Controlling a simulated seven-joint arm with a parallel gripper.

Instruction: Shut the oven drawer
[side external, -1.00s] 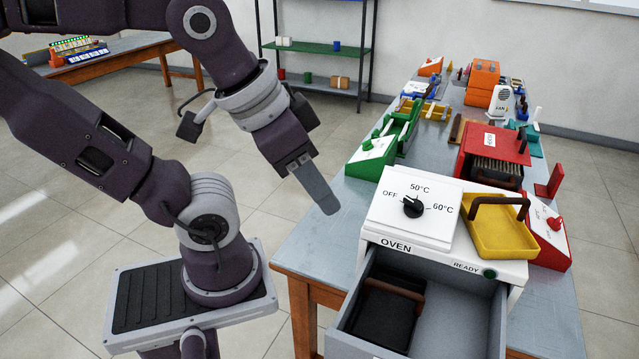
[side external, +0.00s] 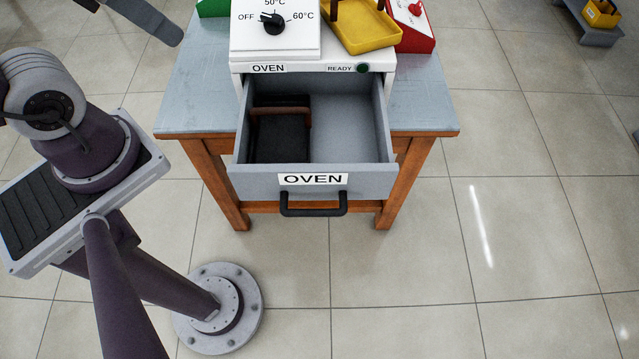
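The oven (side external: 310,64) is a white box on the table with a black dial on top. Its grey drawer (side external: 245,180) is pulled well out past the table's front edge, with an OVEN label and a black bar handle (side external: 314,209) on its front. A black block-like item (side external: 280,138) with a brown handle lies in the left part of the drawer; the right part is empty. My gripper (side external: 165,30) shows only in part at the top left, left of the oven and apart from the drawer. Whether its fingers are open cannot be seen.
The oven stands on a grey-topped wooden table (side external: 425,115). A yellow tray (side external: 362,42) sits on the oven's right side, with a red device (side external: 415,32) beside it and a green one (side external: 212,8) at left. Floor in front of the drawer is clear.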

